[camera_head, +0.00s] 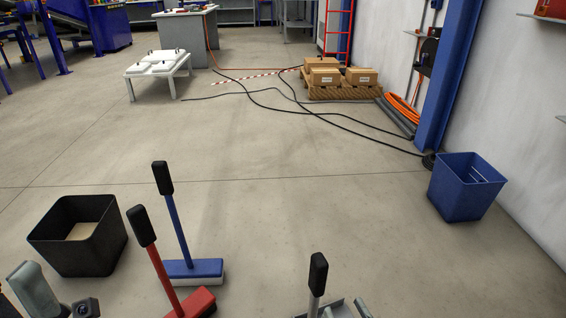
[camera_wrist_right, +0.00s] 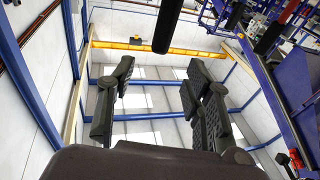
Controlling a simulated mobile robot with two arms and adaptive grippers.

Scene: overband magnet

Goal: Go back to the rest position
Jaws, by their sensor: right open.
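My right gripper (camera_wrist_right: 158,84) shows in the right wrist view with its two dark fingers spread apart and nothing between them. The fingers point up towards the hall's roof. Grey and black parts of my own body (camera_head: 38,290) show at the bottom left corner of the head view; I cannot tell which arm they belong to. My left gripper cannot be made out in either view.
A blue brush (camera_head: 190,268), a red brush (camera_head: 190,303) and a grey tool with a black handle (camera_head: 318,275) stand upright nearby. A black bin (camera_head: 110,246) is left, a blue bin (camera_head: 456,195) right. Cables (camera_head: 300,108) cross the floor farther off. The middle floor is clear.

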